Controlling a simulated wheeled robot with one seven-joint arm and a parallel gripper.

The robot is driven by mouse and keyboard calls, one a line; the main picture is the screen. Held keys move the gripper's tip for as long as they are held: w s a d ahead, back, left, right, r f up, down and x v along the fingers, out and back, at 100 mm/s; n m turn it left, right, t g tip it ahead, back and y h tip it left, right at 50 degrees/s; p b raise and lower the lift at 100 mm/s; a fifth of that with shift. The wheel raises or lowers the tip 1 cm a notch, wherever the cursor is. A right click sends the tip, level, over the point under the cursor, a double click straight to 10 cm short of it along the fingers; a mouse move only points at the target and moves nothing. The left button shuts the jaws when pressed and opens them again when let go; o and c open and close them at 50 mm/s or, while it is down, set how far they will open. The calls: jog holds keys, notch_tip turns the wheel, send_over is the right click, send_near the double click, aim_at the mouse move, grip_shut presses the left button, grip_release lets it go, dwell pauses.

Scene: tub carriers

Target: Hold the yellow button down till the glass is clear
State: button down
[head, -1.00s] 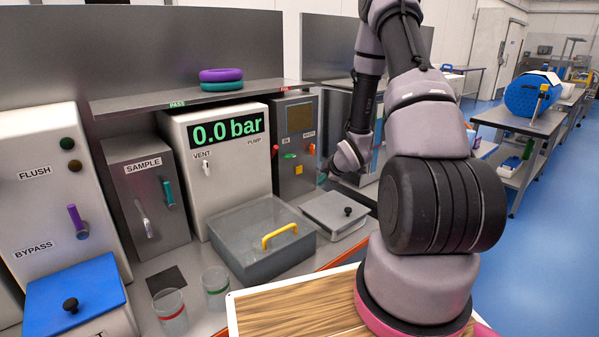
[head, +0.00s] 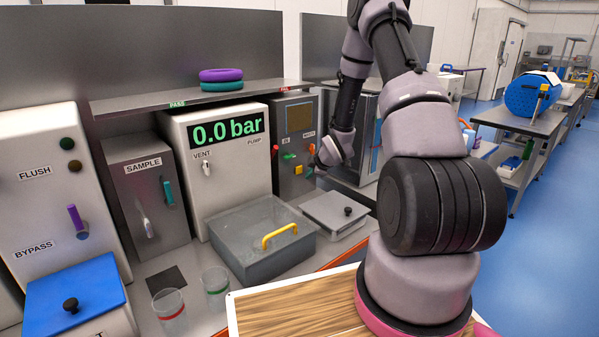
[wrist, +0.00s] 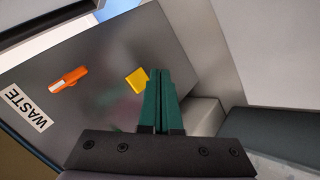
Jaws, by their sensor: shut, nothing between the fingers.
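The yellow button (head: 298,169) is a small square on the front of the grey control panel (head: 308,190). In the wrist view the yellow button (wrist: 138,80) lies just left of the green fingertips of my gripper (wrist: 158,74). The fingers are shut together with nothing between them. The tips appear close to the panel; I cannot tell whether they touch it, and the button does not look covered. A brownish window (head: 299,117) sits at the top of the panel. Two see-through beakers stand on the bench, one with a red band (head: 170,311), one with a green band (head: 216,287).
On the panel, an orange-red switch (wrist: 68,79) sits by the WASTE label (wrist: 27,107). The white unit reading 0.0 bar (head: 228,135) stands to the left. A lidded grey box (head: 262,258) with a yellow handle and a small grey lid (head: 333,205) lie in front.

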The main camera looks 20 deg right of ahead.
aim_at(299, 173)
jog(key=shift+w+a, duration=0.25)
jog(key=shift+w, duration=0.3)
jog(key=shift+w+a, duration=0.2)
jog(key=shift+w, duration=0.3)
jog(key=shift+w, duration=0.15)
dwell(1.2)
jog(key=shift+w+a, duration=0.15)
jog(key=shift+w, duration=0.1)
jog(key=shift+w+a, duration=0.2)
jog(key=shift+w, duration=0.25)
dwell(2.4)
dwell(1.1)
jog(key=shift+s+d, duration=0.35)
jog(key=shift+s, duration=0.5)
jog(key=shift+s+d, duration=0.3)
jog(key=shift+s, duration=0.45)
jog(key=shift+s+d, duration=0.35)
jog(key=shift+s, duration=0.45)
jog(key=shift+s+d, duration=0.3)
jog(key=shift+s, duration=0.45)
